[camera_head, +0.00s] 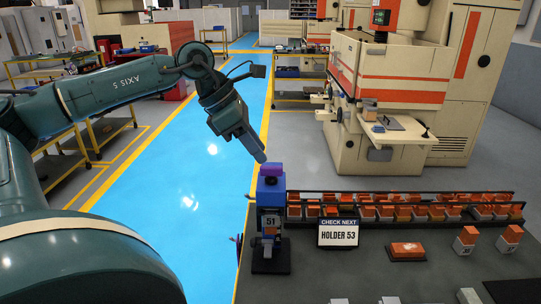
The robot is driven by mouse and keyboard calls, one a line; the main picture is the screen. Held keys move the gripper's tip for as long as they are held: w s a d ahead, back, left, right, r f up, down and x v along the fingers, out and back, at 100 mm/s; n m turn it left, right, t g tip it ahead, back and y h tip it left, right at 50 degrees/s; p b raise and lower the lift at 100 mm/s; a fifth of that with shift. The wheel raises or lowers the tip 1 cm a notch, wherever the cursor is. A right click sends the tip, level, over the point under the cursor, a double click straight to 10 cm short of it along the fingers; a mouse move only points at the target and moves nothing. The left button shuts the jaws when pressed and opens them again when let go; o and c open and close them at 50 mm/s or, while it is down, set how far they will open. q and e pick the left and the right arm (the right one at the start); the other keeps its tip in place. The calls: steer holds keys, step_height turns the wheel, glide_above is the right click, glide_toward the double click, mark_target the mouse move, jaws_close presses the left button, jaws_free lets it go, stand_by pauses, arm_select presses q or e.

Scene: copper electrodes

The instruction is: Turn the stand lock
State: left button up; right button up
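The stand (271,258) is at the near left edge of the dark table. It has a blue body marked 51, a dark base and a purple piece (272,170) on top. I cannot tell for sure which part is the lock. A small dark wheel-like part (239,247) shows left of the stand. My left gripper (260,156) points down and right, its tip just above and left of the purple piece. I cannot tell if it touches, or whether its fingers are open or shut. My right gripper is not in view.
A sign (338,234) reading "CHECK NEXT HOLDER 53" stands right of the stand. Behind it a long rack (400,197) holds several orange-and-white pieces. A lone orange block (406,251) and two orange-topped holders are on the table's right.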

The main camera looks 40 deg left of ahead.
mark_target(271, 167)
arm_select(q)
steer(key=x, duration=0.2)
steer(key=shift+d+f+p, duration=0.1)
steer(key=shift+f+p, duration=0.15)
steer(key=shift+p, duration=0.15)
steer(key=shift+w+d+f, duration=0.2)
steer(key=shift+w+f, duration=0.1)
steer(key=shift+f, duration=0.15)
steer(key=shift+w+d+f, duration=0.1)
steer(key=shift+w+f, duration=0.05)
steer(key=shift+f, duration=0.1)
jaws_close()
jaws_free()
